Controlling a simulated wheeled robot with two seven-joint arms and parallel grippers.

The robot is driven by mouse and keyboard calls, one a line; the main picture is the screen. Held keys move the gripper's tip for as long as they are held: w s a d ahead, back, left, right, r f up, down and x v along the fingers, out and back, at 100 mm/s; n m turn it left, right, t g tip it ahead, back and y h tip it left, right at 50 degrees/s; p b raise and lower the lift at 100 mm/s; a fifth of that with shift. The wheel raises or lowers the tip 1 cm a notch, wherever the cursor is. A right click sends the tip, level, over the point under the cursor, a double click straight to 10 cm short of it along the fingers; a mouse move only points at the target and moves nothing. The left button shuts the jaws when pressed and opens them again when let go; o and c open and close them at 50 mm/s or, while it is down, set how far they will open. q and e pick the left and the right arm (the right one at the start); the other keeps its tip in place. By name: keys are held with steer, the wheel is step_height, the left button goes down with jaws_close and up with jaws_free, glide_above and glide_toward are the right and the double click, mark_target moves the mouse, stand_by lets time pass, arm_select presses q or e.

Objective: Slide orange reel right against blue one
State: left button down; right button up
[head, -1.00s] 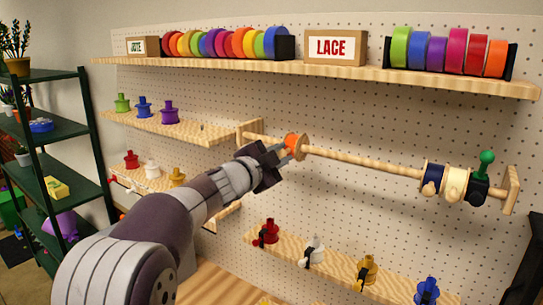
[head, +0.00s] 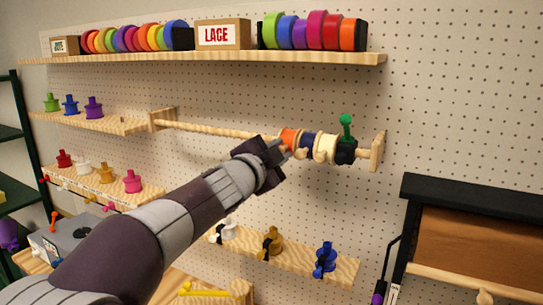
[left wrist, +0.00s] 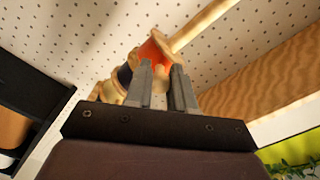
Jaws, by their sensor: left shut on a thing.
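The orange reel (head: 289,137) is on the horizontal wooden rod (head: 215,130), immediately left of the dark blue reel (head: 308,142). They look side by side; I cannot tell whether a thin gap is left. In the left wrist view the orange reel (left wrist: 150,50) is just beyond my fingers, with the blue reel (left wrist: 125,75) beside it. My left gripper (head: 283,150) is shut on the orange reel from the front and below, and hides part of it. My right gripper is not in view.
A cream reel (head: 326,147) and a black stop with a green knob (head: 346,128) sit right of the blue reel, near the rod's end bracket (head: 377,150). The rod left of the orange reel is bare. A lower shelf (head: 290,260) holds several spools.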

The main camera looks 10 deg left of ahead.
arm_select(q)
steer(key=shift+s+d+f, duration=0.1)
steer(key=shift+d, duration=0.25)
steer(key=c, duration=1)
jaws_free()
steer(key=shift+o, duration=0.2)
steer(key=shift+s, duration=0.15)
steer(key=b+v, duration=0.1)
steer(key=v, duration=1.1)
steer(key=shift+s, duration=0.3)
steer(key=shift+a, duration=0.1)
